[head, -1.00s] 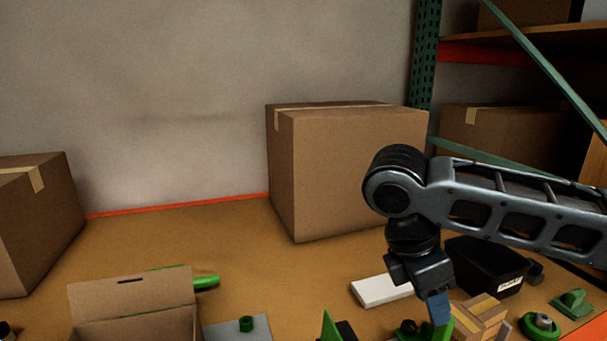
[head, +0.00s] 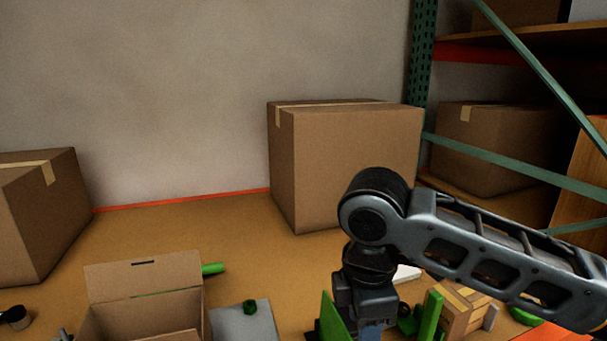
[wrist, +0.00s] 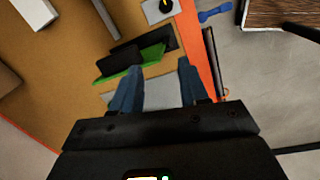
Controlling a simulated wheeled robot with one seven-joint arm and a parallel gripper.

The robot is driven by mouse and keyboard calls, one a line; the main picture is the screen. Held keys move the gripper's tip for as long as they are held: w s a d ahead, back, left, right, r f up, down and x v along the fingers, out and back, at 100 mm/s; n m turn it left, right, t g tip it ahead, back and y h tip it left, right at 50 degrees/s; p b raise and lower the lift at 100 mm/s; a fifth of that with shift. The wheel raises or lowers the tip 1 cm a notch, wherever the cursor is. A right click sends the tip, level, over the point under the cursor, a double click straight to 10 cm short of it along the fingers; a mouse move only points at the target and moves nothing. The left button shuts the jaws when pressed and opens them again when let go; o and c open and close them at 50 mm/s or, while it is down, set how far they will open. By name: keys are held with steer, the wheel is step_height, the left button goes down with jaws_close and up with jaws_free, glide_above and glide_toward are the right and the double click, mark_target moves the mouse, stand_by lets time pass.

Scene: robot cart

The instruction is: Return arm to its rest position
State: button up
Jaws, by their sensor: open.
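My arm reaches in from the right in the head view, bent at a dark round joint, with my gripper (head: 372,331) hanging down low over the table's front part. In the wrist view my gripper (wrist: 158,80) shows two blue fingers spread apart with nothing held between them. A green and black part (wrist: 130,62) lies on the table beyond the fingertips. A grey plate (wrist: 165,93) shows between the fingers, below them.
An open cardboard box (head: 145,275) stands at front left. A large closed box (head: 345,165) stands at the back, another closed box (head: 38,215) at far left. A small wooden crate (head: 462,308) sits beside my gripper. The table's back middle (head: 190,235) is clear.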

steer(key=s+a+m+t+y+b, duration=0.1)
steer(key=s+a+m+t+y, duration=0.2)
steer(key=a+m+y, duration=0.5)
steer(key=s+a+m+t+y+b, duration=0.1)
steer(key=s+a+t+y, duration=0.35)
steer(key=a, duration=0.75)
steer(key=s+d+f+m+t+h+b, duration=0.1)
steer(key=s+d+f+m+t+h, duration=0.35)
steer(key=d, duration=0.45)
steer(key=s+d+f+m+t+h, duration=0.1)
steer(key=s+d+f+m+h, duration=0.2)
steer(key=s+d+f+m, duration=0.4)
steer(key=s+d+r+h, duration=0.1)
steer(key=s+d+h, duration=0.1)
steer(key=s+d, duration=0.6)
steer(key=s+d+r+n+h+b, duration=0.1)
steer(key=s+d+h, duration=0.1)
steer(key=s+d, duration=0.6)
steer(key=s, duration=0.3)
steer(key=shift+s+r+t, duration=0.2)
steer(key=shift+r+t, duration=0.1)
steer(key=shift+d, duration=0.1)
